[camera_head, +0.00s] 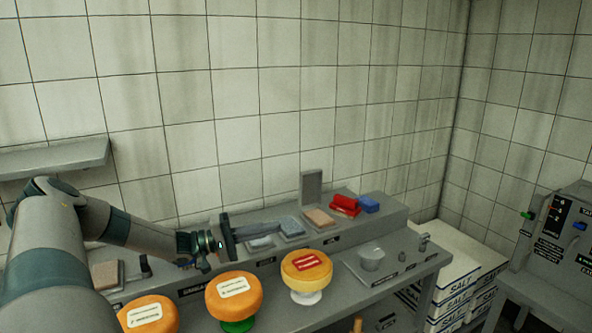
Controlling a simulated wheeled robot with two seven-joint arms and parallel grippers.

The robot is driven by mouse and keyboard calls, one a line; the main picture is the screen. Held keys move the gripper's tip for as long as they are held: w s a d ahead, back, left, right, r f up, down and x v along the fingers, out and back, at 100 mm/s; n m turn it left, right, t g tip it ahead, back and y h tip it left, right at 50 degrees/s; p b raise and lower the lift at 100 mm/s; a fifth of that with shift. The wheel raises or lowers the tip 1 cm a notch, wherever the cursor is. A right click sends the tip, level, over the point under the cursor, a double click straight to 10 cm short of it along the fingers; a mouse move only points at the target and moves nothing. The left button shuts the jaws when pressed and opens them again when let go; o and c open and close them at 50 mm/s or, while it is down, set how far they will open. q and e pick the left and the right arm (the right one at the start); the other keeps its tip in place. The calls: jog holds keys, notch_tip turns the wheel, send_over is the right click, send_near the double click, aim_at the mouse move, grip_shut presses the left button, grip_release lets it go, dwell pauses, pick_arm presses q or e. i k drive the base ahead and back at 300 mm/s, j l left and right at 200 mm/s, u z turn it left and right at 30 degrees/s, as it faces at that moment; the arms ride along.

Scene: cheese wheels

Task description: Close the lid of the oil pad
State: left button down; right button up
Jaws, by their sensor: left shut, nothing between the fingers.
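A grey lid (311,186) stands upright on the raised shelf at the back of the bench. A tan pad (319,217) lies just in front of it, and a blue-grey pad (291,227) lies to its left. I cannot read which pad is the oil pad. My left gripper (276,228) reaches in from the left, shut and empty, with its fingers pointing right close to the blue-grey pad. It is left of the upright lid and apart from it. Whether the fingers touch the blue-grey pad cannot be told. My right gripper is not in view.
Orange and yellow cheese wheels (306,264) stand along the front on stands. Salt boxes (460,285) and a machine (560,240) stand further right.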

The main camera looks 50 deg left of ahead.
aim_at(310, 181)
jog(key=i+j, duration=0.25)
jog(key=j, duration=0.15)
jog(key=i+j, duration=0.25)
jog(key=j, duration=0.2)
jog(key=i+j, duration=0.25)
jog(key=j, duration=0.15)
jog(key=i+j, duration=0.25)
jog(key=j, duration=0.2)
